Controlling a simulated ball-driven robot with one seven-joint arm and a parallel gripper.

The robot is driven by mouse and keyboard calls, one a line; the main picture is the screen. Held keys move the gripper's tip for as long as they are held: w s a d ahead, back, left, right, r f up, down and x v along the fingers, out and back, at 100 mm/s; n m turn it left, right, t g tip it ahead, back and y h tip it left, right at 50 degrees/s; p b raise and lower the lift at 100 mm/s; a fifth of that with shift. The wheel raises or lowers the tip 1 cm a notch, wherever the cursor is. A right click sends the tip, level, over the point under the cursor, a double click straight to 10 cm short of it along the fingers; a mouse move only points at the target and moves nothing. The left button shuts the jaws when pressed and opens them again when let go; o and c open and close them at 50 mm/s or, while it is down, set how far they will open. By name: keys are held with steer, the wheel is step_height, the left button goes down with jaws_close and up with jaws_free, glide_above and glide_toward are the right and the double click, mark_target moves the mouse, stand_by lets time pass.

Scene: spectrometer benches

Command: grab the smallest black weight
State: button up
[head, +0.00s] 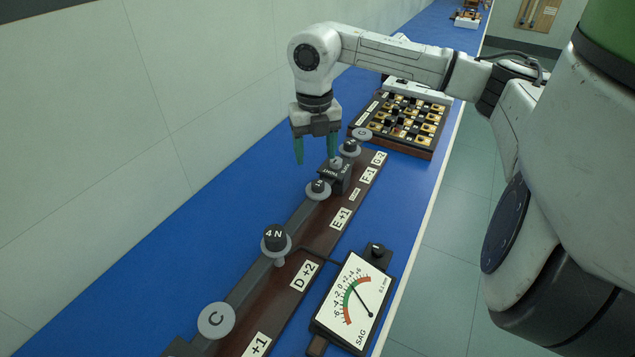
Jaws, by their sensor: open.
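Three black weights stand on grey round pans along a dark wooden bench with a grey rail. The nearest and largest is the 4 N weight (275,238), on the pan by the D+2 label. A smaller weight (318,186) sits on the pan by E+1. Another small weight (349,146) sits on the pan farther back, by F-1. I cannot tell surely which of the two small ones is smallest; their markings are unreadable. My gripper (316,158) points down with its green fingers apart and empty. It hangs above the rail, beyond the E weight and left of the F weight.
A dark block (336,177) stands on the rail between the small weights. The C pan (216,320) and the far pan (362,134) are empty. A SAG dial meter (354,302) lies at front right. A board of pieces (403,120) is behind. Blue bench top (225,220) is clear at left.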

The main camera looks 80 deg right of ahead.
mark_target(318, 183)
step_height(318, 183, down, 3)
steer(key=shift+r, duration=0.1)
steer(key=shift+s+a+f+p, duration=0.15)
steer(key=shift+f+p, duration=0.35)
steer(key=shift+f, duration=0.85)
steer(key=shift+s+f+p, duration=0.2)
steer(key=shift+f+p, duration=0.25)
steer(key=shift+f, duration=0.85)
steer(key=c, duration=1.2)
jaws_close()
